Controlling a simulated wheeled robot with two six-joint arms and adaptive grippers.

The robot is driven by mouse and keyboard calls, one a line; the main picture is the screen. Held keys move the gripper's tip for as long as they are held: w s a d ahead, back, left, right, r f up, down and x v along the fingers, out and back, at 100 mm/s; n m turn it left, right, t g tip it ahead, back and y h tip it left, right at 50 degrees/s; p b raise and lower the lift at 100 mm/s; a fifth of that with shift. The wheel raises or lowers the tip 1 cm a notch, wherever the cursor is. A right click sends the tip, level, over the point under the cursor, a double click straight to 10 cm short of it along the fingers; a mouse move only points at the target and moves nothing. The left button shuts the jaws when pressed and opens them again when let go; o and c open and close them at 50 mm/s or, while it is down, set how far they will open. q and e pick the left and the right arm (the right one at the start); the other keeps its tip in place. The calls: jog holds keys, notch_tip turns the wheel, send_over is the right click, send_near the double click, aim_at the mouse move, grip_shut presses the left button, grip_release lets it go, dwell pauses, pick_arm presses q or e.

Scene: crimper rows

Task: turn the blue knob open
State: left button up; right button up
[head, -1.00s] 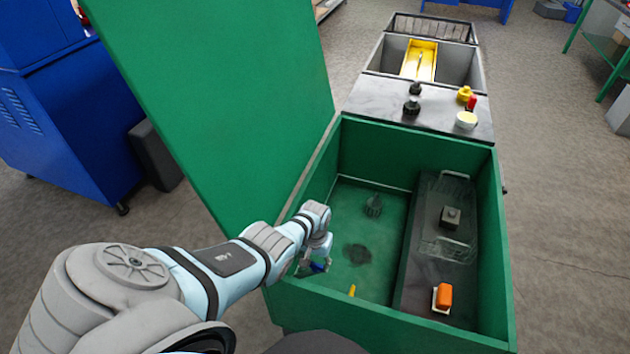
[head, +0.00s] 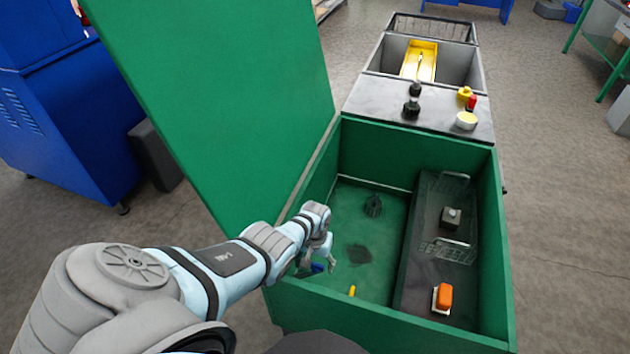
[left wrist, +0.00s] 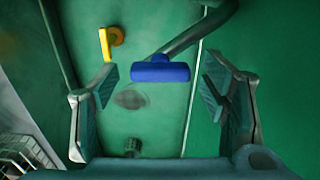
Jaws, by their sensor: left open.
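The blue knob (head: 318,267) is a short bar inside the open green box, low at its left side. In the left wrist view the blue knob (left wrist: 160,71) lies crosswise at the end of a dark green pipe. My left gripper (head: 322,260) reaches down over the box's left wall to it. In the left wrist view the open fingers of my left gripper (left wrist: 158,82) stand on either side of the knob, with a gap at each end. The head view partly hides the knob behind the gripper. My right gripper is not in view.
A yellow handle (head: 351,291) is close to the knob, also in the left wrist view (left wrist: 105,43). A raised dark panel (head: 413,290) on the right carries an orange switch (head: 444,297). The green lid (head: 220,100) stands open at the left.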

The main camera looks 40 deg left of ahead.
aim_at(315, 265)
pick_arm(q)
jog(key=shift+w+r, duration=0.1)
jog(key=shift+r, duration=0.2)
notch_tip(315, 265, up, 11)
jog(key=shift+r, duration=0.2)
dwell(0.3)
